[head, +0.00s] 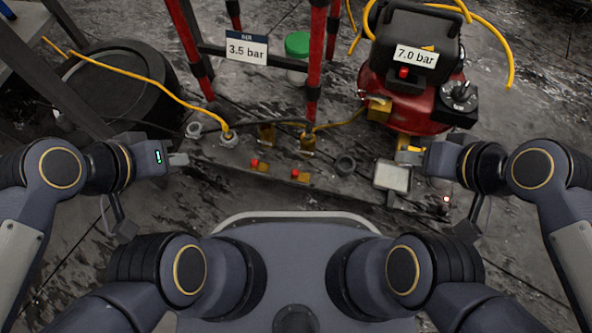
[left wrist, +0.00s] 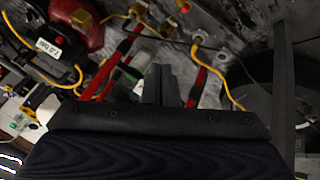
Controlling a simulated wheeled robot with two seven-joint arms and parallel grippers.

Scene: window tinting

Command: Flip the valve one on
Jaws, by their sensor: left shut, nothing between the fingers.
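Two brass valves, one (head: 267,132) to the left and one (head: 306,141) to the right, sit on a dark bench or manifold ahead of me. Small red and yellow parts, one (head: 258,165) and another (head: 299,175), lie along its near edge. I cannot read which is valve one. My left gripper (head: 180,159) is shut and empty, left of the brass valves and apart from them. Its closed fingers also show in the left wrist view (left wrist: 157,84), with brass fittings (left wrist: 170,27) beyond. My right gripper (head: 404,156) is beside a pale square panel (head: 391,176); its fingers are unclear.
A sign reading 3.5 bar (head: 246,46) hangs among red posts (head: 315,55). A red compressor (head: 420,106) labelled 7.0 bar stands at back right. A black drum (head: 115,95) is at left. A yellow hose (head: 150,76) runs across to the fittings.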

